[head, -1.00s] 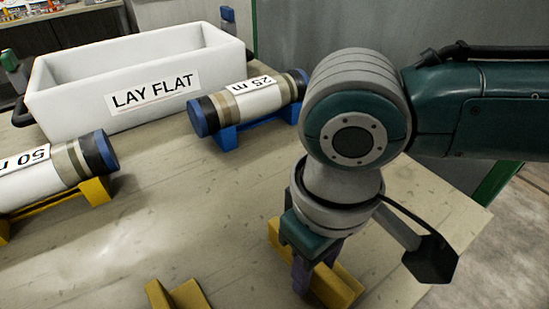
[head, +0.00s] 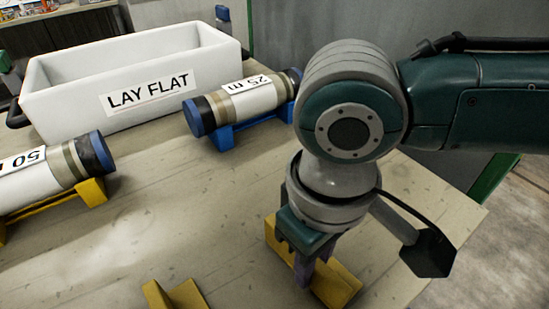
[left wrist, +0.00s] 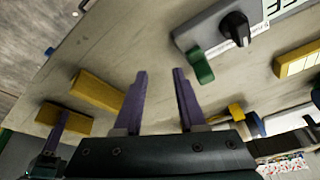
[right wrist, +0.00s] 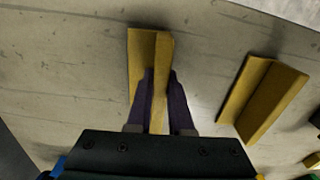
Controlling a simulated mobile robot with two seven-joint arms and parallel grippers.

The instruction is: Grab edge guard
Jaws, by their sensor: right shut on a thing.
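A yellow angled edge guard (head: 340,284) lies on the table at the front right in the head view. My right gripper (head: 308,276) points down and is shut on its upright flange; in the right wrist view the purple fingers clasp the guard (right wrist: 148,48) from both sides. The guard appears to be still on the table. A second yellow edge guard (head: 172,296) lies at the bottom edge of the head view, and it also shows right of the gripper in the right wrist view (right wrist: 262,98). My left gripper (left wrist: 160,74) is open and empty above the table.
A white "LAY FLAT" bin (head: 70,105) stands at the back left. A "25 m" roll (head: 250,100) rests on a blue cradle (head: 226,138), a "50" roll (head: 30,180) on a yellow cradle (head: 92,192). A grey device with a black knob (left wrist: 222,30) shows in the left wrist view.

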